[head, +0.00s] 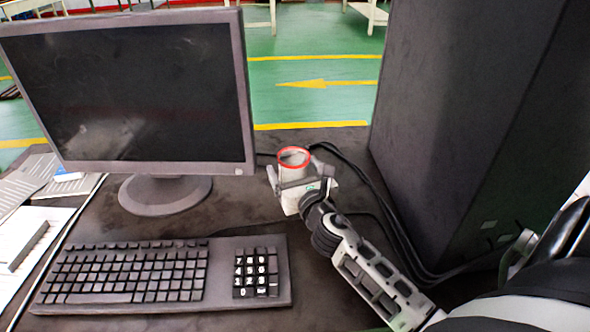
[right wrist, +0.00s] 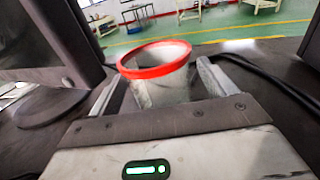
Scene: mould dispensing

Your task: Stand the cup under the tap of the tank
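The cup (head: 293,167) is pale grey with a red rim and stands upright on the dark desk, right of the monitor. My right gripper (head: 300,179) is at the cup, with one finger on each side of it. In the right wrist view the cup (right wrist: 160,88) is between the fingers, and a narrow gap shows beside it, so the gripper looks open around it. The cup's base is partly hidden by the gripper. I cannot make out a tank or a tap. My left gripper is out of view.
A monitor (head: 130,90) and a keyboard (head: 160,275) occupy the left and front of the desk. A tall dark box (head: 450,120) stands at the right. Black cables (head: 385,215) run between it and the cup. Papers (head: 20,235) lie at the far left.

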